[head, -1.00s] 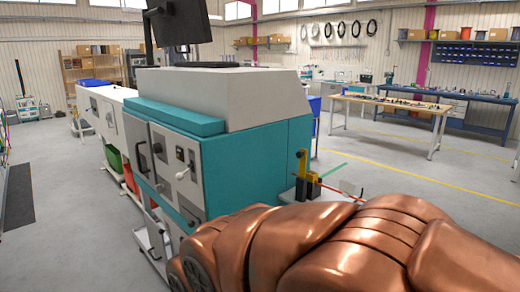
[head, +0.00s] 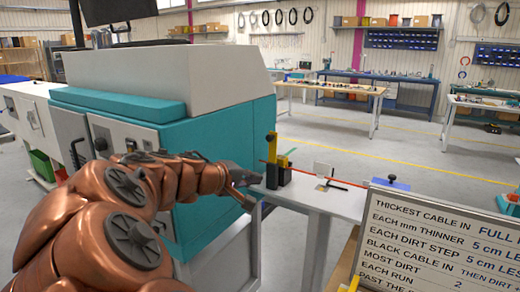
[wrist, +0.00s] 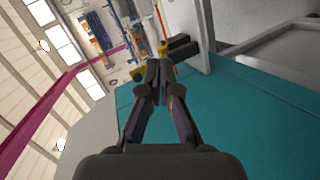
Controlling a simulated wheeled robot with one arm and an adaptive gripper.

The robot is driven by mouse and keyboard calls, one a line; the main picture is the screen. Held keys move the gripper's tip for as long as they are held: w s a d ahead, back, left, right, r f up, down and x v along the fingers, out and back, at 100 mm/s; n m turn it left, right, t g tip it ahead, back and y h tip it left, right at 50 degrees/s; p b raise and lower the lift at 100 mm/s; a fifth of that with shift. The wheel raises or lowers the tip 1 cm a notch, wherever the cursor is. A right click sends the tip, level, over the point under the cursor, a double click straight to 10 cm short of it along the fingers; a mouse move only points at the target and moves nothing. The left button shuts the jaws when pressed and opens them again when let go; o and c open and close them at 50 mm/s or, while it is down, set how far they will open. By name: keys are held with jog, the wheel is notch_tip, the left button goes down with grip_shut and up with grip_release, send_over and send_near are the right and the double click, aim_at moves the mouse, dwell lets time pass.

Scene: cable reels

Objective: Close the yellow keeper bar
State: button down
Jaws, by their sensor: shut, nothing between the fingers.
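The yellow keeper bar (head: 271,146) stands upright on a small black-and-yellow fixture (head: 272,178) at the left end of a grey bench. A second yellow piece (head: 282,161) is beside it, with a thin green strip. My gripper (head: 257,181) is just left of the fixture, by the teal cabinet's corner; whether it touches cannot be told. In the wrist view my gripper (wrist: 158,66) has its fingertips together, empty. Beyond them are a yellow part (wrist: 165,48) and black blocks (wrist: 184,49), partly hidden by the fingers.
The teal machine cabinet (head: 232,140) stands close behind my arm. A red cable (head: 325,175) runs right from the fixture along the grey bench (head: 318,198) to a blue block (head: 398,182). A white sign (head: 440,245) stands at the front right. Floor behind the bench is clear.

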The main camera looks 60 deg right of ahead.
jog(key=w+d+r+n+h+b, duration=0.1)
jog(key=w+d+r+n+h, duration=0.15)
jog(key=w+d, duration=0.25)
jog(key=n+t+h, duration=0.2)
send_near(268, 138)
jog(key=shift+y, duration=0.25)
jog(key=d+p, duration=0.2)
jog(key=d, duration=0.5)
jog(key=shift+d, duration=0.1)
jog(key=shift+p, duration=0.45)
